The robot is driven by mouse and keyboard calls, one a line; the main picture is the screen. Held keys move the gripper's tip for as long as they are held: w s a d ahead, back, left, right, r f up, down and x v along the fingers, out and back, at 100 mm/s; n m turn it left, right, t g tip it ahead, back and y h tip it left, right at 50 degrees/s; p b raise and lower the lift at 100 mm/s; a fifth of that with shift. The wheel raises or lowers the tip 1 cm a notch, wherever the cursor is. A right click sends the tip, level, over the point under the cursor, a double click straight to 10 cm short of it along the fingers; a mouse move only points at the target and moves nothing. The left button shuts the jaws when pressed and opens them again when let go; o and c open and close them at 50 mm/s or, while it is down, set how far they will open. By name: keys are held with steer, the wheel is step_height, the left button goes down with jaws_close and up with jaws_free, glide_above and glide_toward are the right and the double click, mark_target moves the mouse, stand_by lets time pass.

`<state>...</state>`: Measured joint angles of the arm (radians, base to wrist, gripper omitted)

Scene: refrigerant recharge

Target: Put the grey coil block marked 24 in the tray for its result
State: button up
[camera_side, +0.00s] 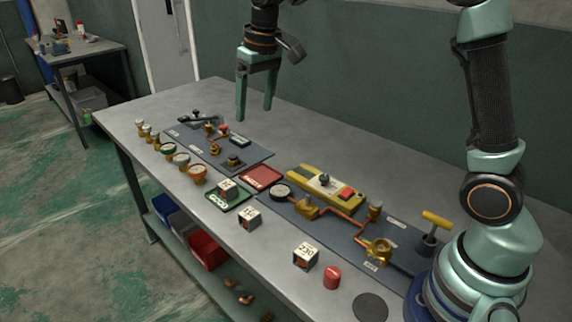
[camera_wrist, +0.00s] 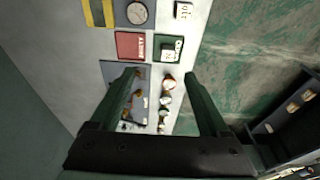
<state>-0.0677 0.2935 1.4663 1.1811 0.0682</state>
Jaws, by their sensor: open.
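A small block with a short black mark, probably 24, sits in the green tray (camera_side: 243,194), which reads GOOD. This block (camera_side: 227,187) also shows in the wrist view (camera_wrist: 167,54). The red tray (camera_side: 262,177) beside it is empty. A second block (camera_side: 249,217) stands on the bench in front of the green tray; its mark is too small to read surely. A third block (camera_side: 306,255), marked 230, stands further right. My gripper (camera_side: 254,113) is open and empty, high above the bench, behind and apart from the trays.
A dark board with a lever valve (camera_side: 196,116) lies at the far left, with several brass-coloured fittings (camera_side: 182,159) along the front edge. A yellow device (camera_side: 326,186) and a round gauge (camera_side: 281,191) stand right of the trays. A red cap (camera_side: 332,277) is near the front. The back of the bench is clear.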

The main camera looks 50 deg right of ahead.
steer(key=s+d+f+t, duration=0.1)
steer(key=s+d+t, duration=0.2)
steer(key=s, duration=1.6)
steer(key=shift+s+d, duration=0.15)
steer(key=shift+s, duration=0.15)
